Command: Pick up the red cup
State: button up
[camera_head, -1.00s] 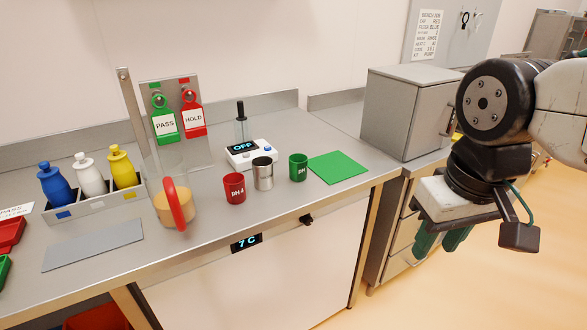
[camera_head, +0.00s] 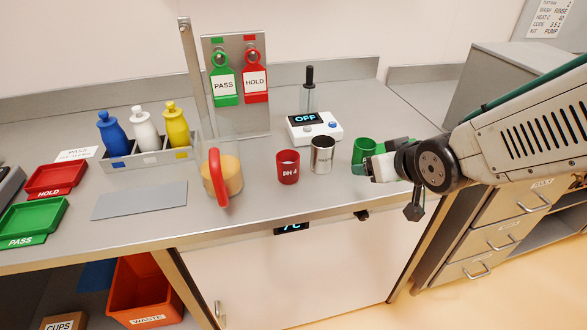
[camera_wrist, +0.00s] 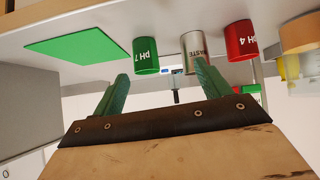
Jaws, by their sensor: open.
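The red cup (camera_head: 288,167), marked "pH 4", stands upright on the grey bench, left of the metal waste cup (camera_head: 321,154). It also shows in the wrist view (camera_wrist: 241,41), whose picture is upside down, to the right of the fingers. My gripper (camera_head: 372,163) is at the green cup (camera_head: 364,149), right of the metal cup and apart from the red cup. In the wrist view the green fingers (camera_wrist: 160,88) are spread with nothing between them. In the head view the fingers overlap the green cup; I cannot tell whether they touch it.
A meter (camera_head: 315,128) with a probe stands behind the cups. A bottle rack (camera_head: 150,156) and red and green trays (camera_head: 57,178) are further left.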

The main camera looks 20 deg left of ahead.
aim_at(294, 173)
jog(key=s+a+f+n+y, duration=0.1)
jog(key=a, duration=0.4)
jog(key=a+f+n+y, duration=0.1)
jog(key=a+f+y, duration=0.1)
jog(key=a, duration=0.3)
jog(key=s+a+f+n+y, duration=0.1)
jog(key=a+f+y, duration=0.1)
jog(key=a, duration=0.3)
jog(key=shift+s, duration=0.35)
jog(key=shift+y, duration=0.3)
jog(key=x, duration=0.7)
jog(key=shift+w+a+f, duration=0.15)
jog(key=shift+w+f, duration=0.1)
jog(key=shift+f, duration=0.1)
jog(key=c, duration=1.1)
